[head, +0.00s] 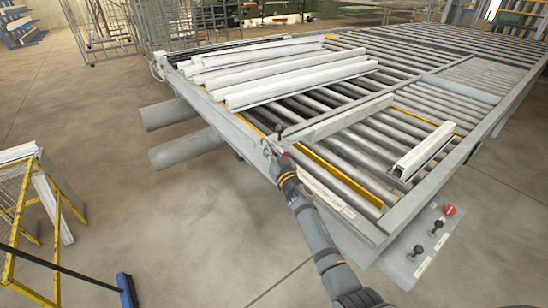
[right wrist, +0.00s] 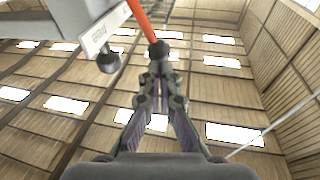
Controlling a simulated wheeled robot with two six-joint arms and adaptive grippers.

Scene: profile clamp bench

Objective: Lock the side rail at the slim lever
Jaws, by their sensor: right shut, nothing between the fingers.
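An orange-red slim lever (right wrist: 143,18) comes down from the top of the right wrist view, and its lower end meets or overlaps my right gripper's fingertips. My right gripper (right wrist: 158,50) is shut with nothing between its fingers, and I cannot tell whether it touches the lever. A dark round knob (right wrist: 108,62) hangs to its left, below a labelled grey housing (right wrist: 85,20). In the head view my right gripper (head: 279,152) is at the near edge of the roller bench, by the long grey side beam (head: 228,120). The lever is hard to make out there. My left gripper is out of view.
White profiles (head: 300,82) lie on the rollers, and a shorter one (head: 425,150) lies at the right. A control panel (head: 425,245) with a red button and black knobs is at the near corner. A yellow stand (head: 15,235) and blue broom (head: 127,290) are left; open floor lies between.

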